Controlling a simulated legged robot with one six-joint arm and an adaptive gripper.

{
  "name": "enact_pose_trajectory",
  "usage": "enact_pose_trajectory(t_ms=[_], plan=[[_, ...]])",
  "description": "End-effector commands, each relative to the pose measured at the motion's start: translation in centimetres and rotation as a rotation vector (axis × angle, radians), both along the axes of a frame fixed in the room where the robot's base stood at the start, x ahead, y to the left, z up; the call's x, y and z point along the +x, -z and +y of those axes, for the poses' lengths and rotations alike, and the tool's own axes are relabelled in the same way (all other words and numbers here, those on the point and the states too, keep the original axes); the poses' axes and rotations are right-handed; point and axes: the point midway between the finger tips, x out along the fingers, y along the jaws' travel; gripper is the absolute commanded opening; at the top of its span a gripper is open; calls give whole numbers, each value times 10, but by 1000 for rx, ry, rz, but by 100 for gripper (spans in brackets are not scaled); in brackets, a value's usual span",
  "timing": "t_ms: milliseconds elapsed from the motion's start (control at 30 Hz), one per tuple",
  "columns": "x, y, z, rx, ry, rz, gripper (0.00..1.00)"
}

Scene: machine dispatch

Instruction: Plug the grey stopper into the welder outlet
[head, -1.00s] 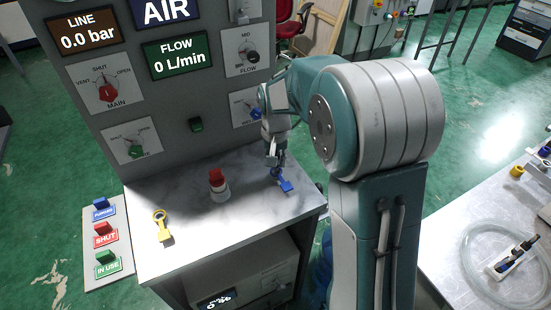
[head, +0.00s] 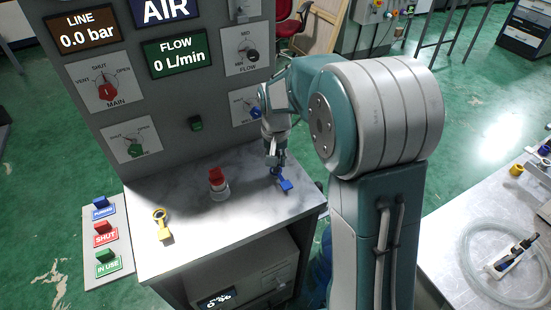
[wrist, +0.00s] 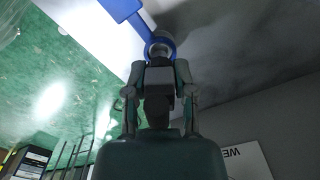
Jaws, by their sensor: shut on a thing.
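My gripper (head: 275,163) points down at the right part of the bench top and is shut on a small grey piece, taken to be the grey stopper (wrist: 160,48). The fingers hide most of it. A blue ring with a flat tag (head: 285,184) is at the fingertips. In the wrist view the blue ring (wrist: 172,50) encircles the grey piece at the tips, and its tag runs to the upper left. I cannot tell the welder outlet apart beneath the gripper, or how deep the stopper sits. Part of a label starting "WE" (wrist: 245,160) shows in the wrist view.
A red-topped fitting (head: 218,183) stands left of my gripper. A yellow ring tag (head: 163,224) lies at the bench's left front. The upright panel (head: 185,95) with knobs rises behind. Coloured tag blocks (head: 103,235) sit at left. The bench's front middle is clear.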

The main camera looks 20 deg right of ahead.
Motion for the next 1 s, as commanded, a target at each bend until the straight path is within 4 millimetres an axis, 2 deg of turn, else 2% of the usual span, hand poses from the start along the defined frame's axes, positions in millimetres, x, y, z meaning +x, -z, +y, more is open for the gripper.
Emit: enact_pose_trajectory(t_ms=[1000], plan=[[0, 19, 0, 0, 0, 1, 0]])
